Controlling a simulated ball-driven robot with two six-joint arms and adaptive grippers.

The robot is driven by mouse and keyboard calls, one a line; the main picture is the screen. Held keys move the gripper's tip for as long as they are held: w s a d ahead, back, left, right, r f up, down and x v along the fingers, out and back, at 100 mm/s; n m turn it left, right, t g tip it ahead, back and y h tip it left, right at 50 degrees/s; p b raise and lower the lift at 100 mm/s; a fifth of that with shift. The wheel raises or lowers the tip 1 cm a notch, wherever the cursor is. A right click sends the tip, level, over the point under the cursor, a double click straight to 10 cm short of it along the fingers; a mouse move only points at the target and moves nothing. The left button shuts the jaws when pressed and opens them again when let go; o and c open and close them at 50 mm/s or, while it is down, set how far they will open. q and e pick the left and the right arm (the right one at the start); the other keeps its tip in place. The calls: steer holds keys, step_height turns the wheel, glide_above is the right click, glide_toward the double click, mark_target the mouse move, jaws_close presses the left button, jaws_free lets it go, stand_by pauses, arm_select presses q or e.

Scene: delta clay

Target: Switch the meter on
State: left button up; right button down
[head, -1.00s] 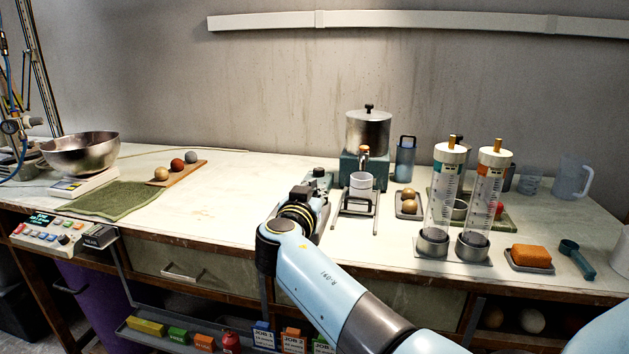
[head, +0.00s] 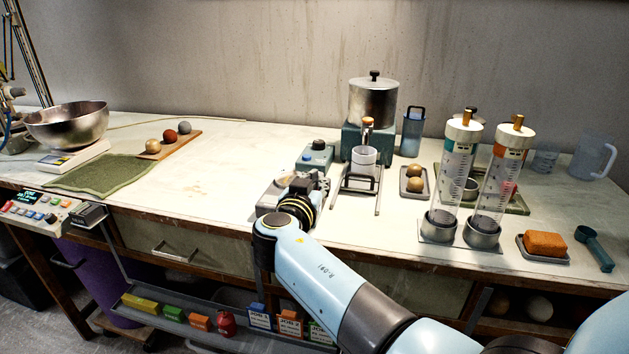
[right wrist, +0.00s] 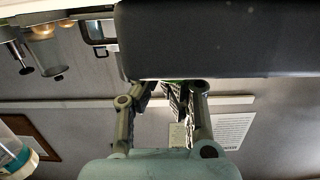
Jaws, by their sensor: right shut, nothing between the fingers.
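I cannot tell for certain which device is the meter. A small grey-teal box with a blue knob on top (head: 316,153) stands on the bench, left of the metal pot's stand. A low grey device (head: 271,197) lies near the front edge, partly hidden by my right gripper. My right gripper (head: 318,182) is shut and empty, over or beside this grey device and in front of the knobbed box. In the right wrist view, the fingers (right wrist: 172,90) end close to a large dark body (right wrist: 220,40); contact is unclear. My left gripper is out of view.
A metal pot (head: 373,100) and a white cup (head: 363,161) on a stand are right of the gripper. Two clear cylinders (head: 455,170) stand further right. A keypad console (head: 40,208) hangs at the left front edge.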

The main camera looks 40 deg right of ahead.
steer(key=shift+w+d+r+g+y+p, duration=0.15)
steer(key=shift+d+r+g+y+p, duration=0.1)
steer(key=shift+g+y+p, duration=0.4)
steer(key=shift+w+f+y, duration=0.1)
steer(key=shift+f+y, duration=0.1)
steer(key=shift+y, duration=0.05)
steer(key=shift+f+b, duration=0.35)
steer(key=shift+b, duration=0.25)
steer(key=shift+r, duration=0.2)
steer(key=shift+w+d, duration=0.1)
steer(key=shift+d, duration=0.05)
